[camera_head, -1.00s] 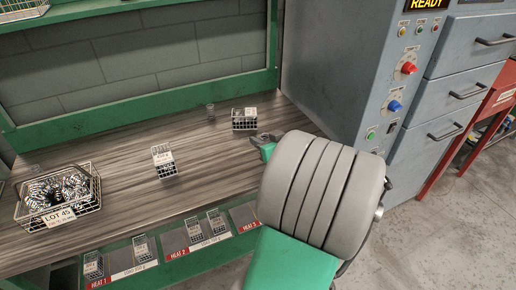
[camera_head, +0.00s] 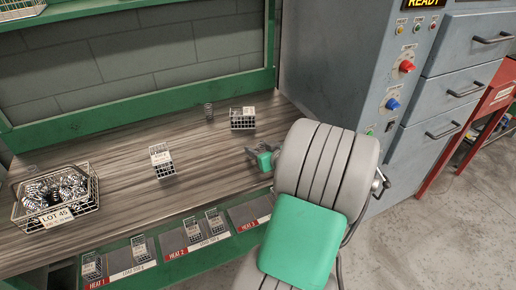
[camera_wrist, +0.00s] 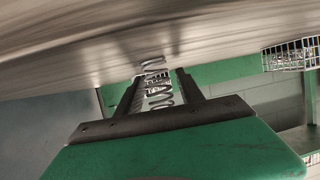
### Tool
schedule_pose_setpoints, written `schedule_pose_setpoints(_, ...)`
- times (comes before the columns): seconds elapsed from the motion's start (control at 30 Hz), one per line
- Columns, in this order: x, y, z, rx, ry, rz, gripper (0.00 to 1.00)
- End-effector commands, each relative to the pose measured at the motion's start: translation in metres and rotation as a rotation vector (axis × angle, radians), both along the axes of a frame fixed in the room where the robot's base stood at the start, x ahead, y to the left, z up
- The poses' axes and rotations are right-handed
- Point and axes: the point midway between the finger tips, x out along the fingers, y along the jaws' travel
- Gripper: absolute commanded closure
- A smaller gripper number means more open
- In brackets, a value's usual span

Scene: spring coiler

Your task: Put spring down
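My gripper (camera_head: 257,157) is low over the right part of the wooden bench, pointing left in the head view. In the wrist view my gripper (camera_wrist: 158,84) has its two dark fingers a little apart, with a metal spring (camera_wrist: 160,97) between them. The spring's coils fill most of the gap; exact finger contact is too small to make out. The wooden bench (camera_wrist: 90,40) is close in the wrist view, but whether the spring touches it cannot be told. Another small spring (camera_head: 209,110) stands upright on the bench, left of a wire basket (camera_head: 243,119).
A second small basket (camera_head: 161,161) stands mid-bench. The larger LOT 45 basket (camera_head: 56,200) of springs is at left. Small baskets sit on the labelled front strip (camera_head: 176,240). The grey machine (camera_head: 355,65) bounds the right. Bare bench lies between the mid-bench basket and my gripper.

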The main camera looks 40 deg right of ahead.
Motion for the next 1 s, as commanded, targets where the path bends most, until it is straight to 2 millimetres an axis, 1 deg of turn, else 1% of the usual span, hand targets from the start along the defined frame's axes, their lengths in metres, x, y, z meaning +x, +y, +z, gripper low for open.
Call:
schedule_pose_setpoints(0.23,0.000,0.000,0.000,0.000,0.000,0.000,0.51)
schedule_pose_setpoints(0.37,-0.001,0.000,0.007,0.000,0.000,-0.001,0.51)
schedule_pose_setpoints(0.47,-0.018,0.001,0.011,-0.002,-0.001,-0.006,0.51)
schedule_pose_setpoints(0.7,-0.076,0.010,0.035,-0.003,-0.001,-0.009,0.51)
schedule_pose_setpoints(0.8,-0.095,0.014,0.043,-0.001,0.000,-0.007,0.51)
schedule_pose_setpoints(0.9,-0.106,0.017,0.047,-0.001,0.000,-0.004,0.51)
schedule_pose_setpoints(1.0,-0.109,0.019,0.049,0.000,0.000,-0.001,0.51)
